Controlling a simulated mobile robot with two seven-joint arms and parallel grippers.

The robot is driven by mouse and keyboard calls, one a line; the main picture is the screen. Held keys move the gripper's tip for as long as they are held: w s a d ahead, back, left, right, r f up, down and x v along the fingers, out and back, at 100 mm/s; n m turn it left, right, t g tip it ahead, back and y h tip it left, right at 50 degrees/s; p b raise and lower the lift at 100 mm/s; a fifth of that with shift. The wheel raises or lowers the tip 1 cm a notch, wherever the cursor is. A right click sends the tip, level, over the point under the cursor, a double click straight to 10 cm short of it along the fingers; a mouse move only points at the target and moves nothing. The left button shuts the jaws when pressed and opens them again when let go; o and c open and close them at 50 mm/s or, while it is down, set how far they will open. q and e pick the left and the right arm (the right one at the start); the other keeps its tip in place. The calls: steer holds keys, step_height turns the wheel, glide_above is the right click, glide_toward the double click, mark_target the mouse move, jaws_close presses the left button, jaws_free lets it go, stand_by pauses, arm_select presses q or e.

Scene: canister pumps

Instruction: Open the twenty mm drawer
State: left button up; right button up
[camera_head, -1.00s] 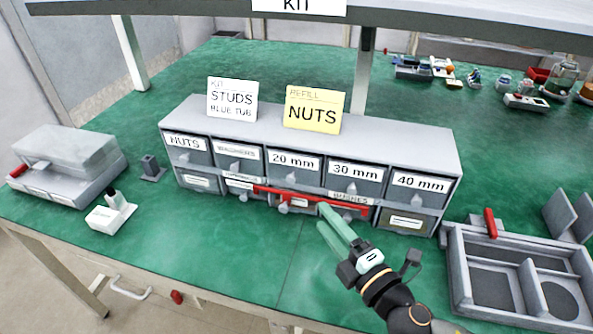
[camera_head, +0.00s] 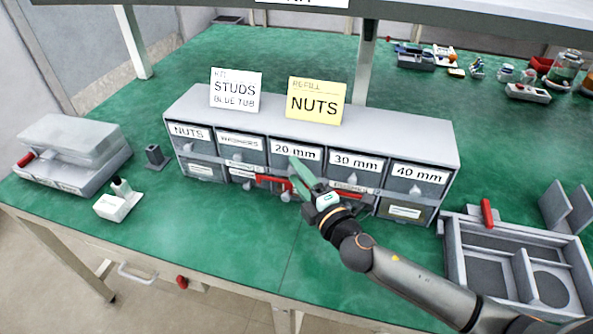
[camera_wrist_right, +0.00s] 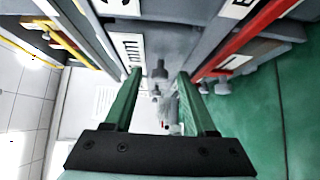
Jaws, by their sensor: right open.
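The 20 mm drawer (camera_head: 280,164) is in the top row of the grey drawer cabinet, in the middle, under its white "20 mm" label; it looks closed. My right gripper (camera_head: 300,172) is in front of this drawer, and its green fingers hide part of the front and its knob in the head view. In the right wrist view the gripper (camera_wrist_right: 160,85) is open, with its two fingers apart. A grey knob (camera_wrist_right: 159,69) shows between and beyond the fingertips, with no clear contact. My left gripper is not in view.
A red bar (camera_head: 272,182) crosses the lower drawers. The 30 mm drawer (camera_head: 350,180) and 40 mm drawer (camera_head: 412,190) are to the right. Signs stand on the cabinet top. A grey divided tray (camera_head: 455,252) is at the right. The green table in front is mostly clear.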

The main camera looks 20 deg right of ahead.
steer(key=shift+w, duration=0.4)
jaws_close()
steer(key=shift+s+a, duration=0.1)
stand_by(1.2)
